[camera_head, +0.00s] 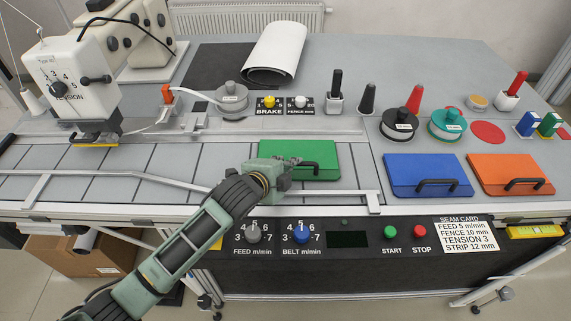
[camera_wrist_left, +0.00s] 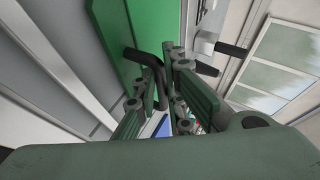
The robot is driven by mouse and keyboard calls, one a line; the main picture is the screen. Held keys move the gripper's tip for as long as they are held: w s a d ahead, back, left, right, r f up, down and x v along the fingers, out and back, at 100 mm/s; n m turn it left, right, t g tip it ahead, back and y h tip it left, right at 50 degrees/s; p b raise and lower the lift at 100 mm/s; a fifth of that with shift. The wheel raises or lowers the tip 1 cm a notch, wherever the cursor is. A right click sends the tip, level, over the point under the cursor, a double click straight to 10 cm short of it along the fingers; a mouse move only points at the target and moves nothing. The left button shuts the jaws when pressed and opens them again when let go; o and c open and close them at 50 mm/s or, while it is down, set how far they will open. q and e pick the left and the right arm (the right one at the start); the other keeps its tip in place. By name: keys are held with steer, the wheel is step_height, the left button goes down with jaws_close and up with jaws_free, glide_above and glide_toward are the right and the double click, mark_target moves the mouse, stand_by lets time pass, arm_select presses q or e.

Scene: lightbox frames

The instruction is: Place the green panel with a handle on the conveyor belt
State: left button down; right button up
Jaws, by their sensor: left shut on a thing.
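The green panel (camera_head: 312,152) lies on the right end of the grey segmented conveyor belt (camera_head: 170,160), with its black handle near its front edge. My left gripper (camera_head: 290,166) comes in from the left and is at the panel's front left side, shut on the black handle. In the left wrist view the green panel (camera_wrist_left: 135,40) fills the upper middle and its handle (camera_wrist_left: 155,72) runs down between the fingers of my left gripper (camera_wrist_left: 165,95). My right gripper is not in view.
A blue panel (camera_head: 410,168) and an orange panel (camera_head: 500,168) with black handles lie to the right. A metal guide rail (camera_head: 150,181) crosses the belt's front. A sewing machine (camera_head: 75,75) stands at left. Tape reels (camera_head: 402,118) and cones stand behind the panels.

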arm_select(q)
steer(key=c, duration=2)
jaws_free()
steer(key=shift+f, duration=0.1)
steer(key=shift+o, duration=0.9)
steer(key=b+v, duration=0.1)
steer(key=v, duration=1.1)
steer(key=shift+b, duration=0.3)
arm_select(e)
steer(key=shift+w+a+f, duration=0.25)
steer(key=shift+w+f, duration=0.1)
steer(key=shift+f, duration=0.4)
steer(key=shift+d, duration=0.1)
